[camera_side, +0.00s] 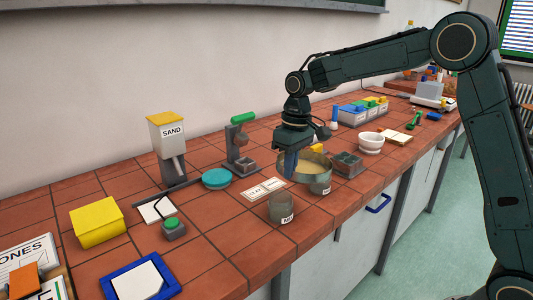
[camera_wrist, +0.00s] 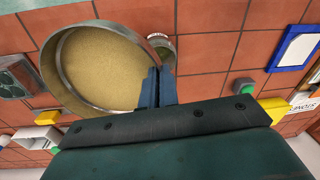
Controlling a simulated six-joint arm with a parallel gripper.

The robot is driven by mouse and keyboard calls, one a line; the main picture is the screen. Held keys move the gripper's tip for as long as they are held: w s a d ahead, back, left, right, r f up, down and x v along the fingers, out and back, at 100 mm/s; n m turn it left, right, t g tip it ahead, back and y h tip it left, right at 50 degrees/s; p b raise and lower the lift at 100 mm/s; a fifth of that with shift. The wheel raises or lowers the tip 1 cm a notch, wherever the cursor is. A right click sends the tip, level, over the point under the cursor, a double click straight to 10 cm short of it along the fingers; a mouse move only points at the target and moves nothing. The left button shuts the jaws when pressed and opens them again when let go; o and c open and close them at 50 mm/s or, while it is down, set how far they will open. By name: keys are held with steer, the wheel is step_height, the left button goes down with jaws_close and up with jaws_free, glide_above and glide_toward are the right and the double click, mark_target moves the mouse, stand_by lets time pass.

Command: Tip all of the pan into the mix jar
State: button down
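The pan (camera_side: 318,156) is a wide, round grey dish of tan, sand-like material; it fills the upper left of the wrist view (camera_wrist: 58,82). My gripper (camera_side: 290,172) points down at the pan's left edge in the side view. In the wrist view its blue fingers (camera_wrist: 158,88) sit close together at the pan's right rim and look shut on it. The pan looks about level. The mix jar (camera_side: 281,210), a small grey jar with a partly readable label, stands left of and nearer the front than the pan; it also shows in the wrist view (camera_wrist: 167,46).
A second small labelled jar (camera_side: 320,187) stands at the pan's front. White cards (camera_side: 263,188) lie behind the mix jar. A grey compartment box (camera_side: 347,164) and white bowl (camera_side: 370,143) are right of the pan. Clear tiles lie left of the mix jar.

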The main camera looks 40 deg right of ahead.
steer(key=d+m, duration=0.3)
steer(key=w+d+f+m, duration=0.1)
steer(key=shift+w+d+t, duration=0.1)
steer(key=shift+d+t, duration=0.15)
steer(key=shift+t, duration=0.05)
steer(key=w+m, duration=0.1)
steer(key=w+r+m, duration=0.1)
steer(key=w+m, duration=0.1)
steer(key=shift+d+t, duration=0.2)
steer(key=shift+t, duration=0.1)
steer(key=w+a+r+m+t, duration=0.1)
steer(key=w+a+r+m, duration=0.6)
steer(key=w+a, duration=0.3)
steer(key=shift+w+a+r+t+h, duration=0.15)
steer(key=shift+w+r+t+h, duration=0.25)
steer(key=shift+r, duration=0.35)
steer(key=shift+s+r+t+y, duration=0.15)
steer(key=shift+s+r+t, duration=0.1)
steer(key=shift+r+t, duration=0.3)
steer(key=shift+s+r+t+y, duration=0.2)
steer(key=shift+r+t, duration=0.15)
steer(key=shift+r, duration=0.25)
steer(key=shift+s+d+r+t, duration=0.1)
steer(key=shift+s+r+t, duration=0.2)
steer(key=shift+r+t, duration=0.2)
steer(key=shift+s+d+r+t, duration=0.1)
steer(key=shift+s+r+t, duration=0.2)
steer(key=shift+r+t, duration=0.2)
